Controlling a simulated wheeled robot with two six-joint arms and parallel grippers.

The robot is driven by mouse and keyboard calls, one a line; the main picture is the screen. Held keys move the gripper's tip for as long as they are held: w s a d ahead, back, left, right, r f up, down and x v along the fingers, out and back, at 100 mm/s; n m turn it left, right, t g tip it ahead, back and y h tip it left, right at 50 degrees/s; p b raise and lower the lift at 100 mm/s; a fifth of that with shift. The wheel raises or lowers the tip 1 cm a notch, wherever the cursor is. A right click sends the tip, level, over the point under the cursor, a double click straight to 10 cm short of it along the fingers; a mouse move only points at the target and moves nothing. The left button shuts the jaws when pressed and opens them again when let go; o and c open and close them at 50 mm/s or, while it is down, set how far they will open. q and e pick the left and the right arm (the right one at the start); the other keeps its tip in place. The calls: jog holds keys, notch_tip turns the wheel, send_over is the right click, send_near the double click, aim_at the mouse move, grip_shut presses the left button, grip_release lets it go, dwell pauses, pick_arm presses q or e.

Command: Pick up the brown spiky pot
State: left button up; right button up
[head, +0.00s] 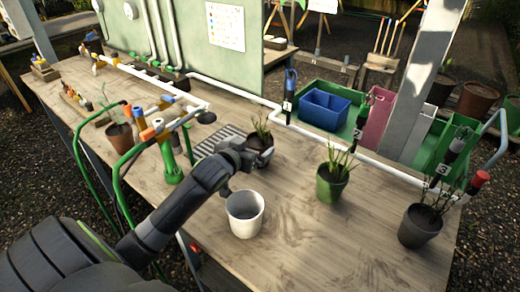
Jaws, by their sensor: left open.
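A dark brown pot (262,158) with a spiky green plant stands on the wooden table, right of the metal drain grid. My left arm reaches in from the lower left, and its open gripper (248,155) is at the left side of this pot. The gripper covers part of the pot, and I cannot tell whether a finger touches it. The spiky leaves rise above the gripper. My right gripper is not in view.
A white pot (244,214) stands just in front of the gripper. A green pot (329,186) and a dark grey pot (420,225) with plants stand to the right. A terracotta pot (119,137) and green pipes are left.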

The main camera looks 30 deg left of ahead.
aim_at(259, 140)
pick_arm(q)
jog(key=shift+p+x, duration=0.45)
jog(key=shift+x, duration=2.75)
jog(key=shift+d, duration=0.15)
jog(key=c, duration=1.1)
jog(key=shift+r, duration=0.1)
jog(key=shift+c, duration=0.8)
